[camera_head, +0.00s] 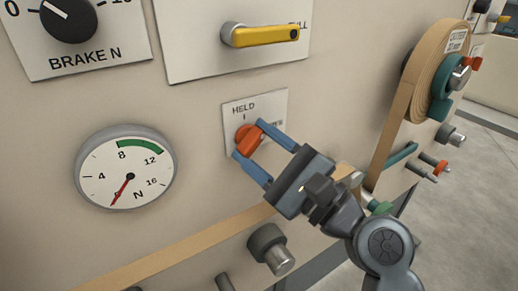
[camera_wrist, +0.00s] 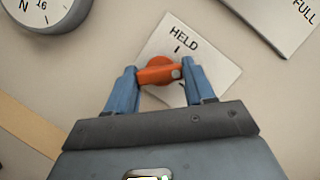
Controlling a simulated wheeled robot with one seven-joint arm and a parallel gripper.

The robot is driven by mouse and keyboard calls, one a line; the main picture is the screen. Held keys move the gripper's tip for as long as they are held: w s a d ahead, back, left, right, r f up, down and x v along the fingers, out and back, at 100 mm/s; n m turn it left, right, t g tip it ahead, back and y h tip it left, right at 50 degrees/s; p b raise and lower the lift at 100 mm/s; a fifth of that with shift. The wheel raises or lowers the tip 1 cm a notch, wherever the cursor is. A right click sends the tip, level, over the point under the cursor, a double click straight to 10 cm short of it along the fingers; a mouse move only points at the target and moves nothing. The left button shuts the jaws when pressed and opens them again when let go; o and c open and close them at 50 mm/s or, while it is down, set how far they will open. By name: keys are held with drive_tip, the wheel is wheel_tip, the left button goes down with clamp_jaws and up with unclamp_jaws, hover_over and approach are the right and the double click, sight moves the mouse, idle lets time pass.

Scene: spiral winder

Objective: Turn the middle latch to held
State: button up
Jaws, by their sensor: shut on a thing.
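The middle latch is an orange knob (camera_head: 248,138) on a small white plate (camera_head: 274,104) with the word HELD and a short tick above the knob. The knob also shows in the wrist view (camera_wrist: 158,71), its bar lying across the plate, roughly crosswise to the HELD tick, with a grey dot at its right end. My gripper (camera_head: 249,140) has its blue fingers on either side of the orange bar, closed on its two ends. In the wrist view my gripper (camera_wrist: 160,73) covers the lower part of the plate, so any lettering there is mostly hidden.
A yellow lever (camera_head: 262,35) sits above the plate, a round gauge (camera_head: 125,168) to the left, and a black BRAKE knob (camera_head: 68,18) at the upper left. A tan tape roll (camera_head: 425,75) stands out at the right. A grey roller (camera_head: 270,247) sticks out below.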

drive_tip(key=n+g, duration=0.2)
drive_tip(key=n, duration=0.3)
drive_tip(key=shift+r+p, duration=0.2)
drive_tip(key=shift+p, duration=0.15)
drive_tip(key=n+g+h+p, duration=0.1)
drive_tip(key=n, duration=0.3)
drive_tip(key=shift+n+g, duration=0.3)
drive_tip(key=shift+g, duration=0.1)
drive_tip(key=shift+n, duration=0.3)
drive_tip(key=o, duration=1)
drive_tip(key=shift+o, duration=0.2)
drive_tip(key=shift+d, duration=0.15)
drive_tip(key=v, duration=0.7)
drive_tip(key=shift+s+d+b, duration=0.2)
drive_tip(key=shift+s+b, duration=0.05)
drive_tip(key=shift+b, duration=0.15)
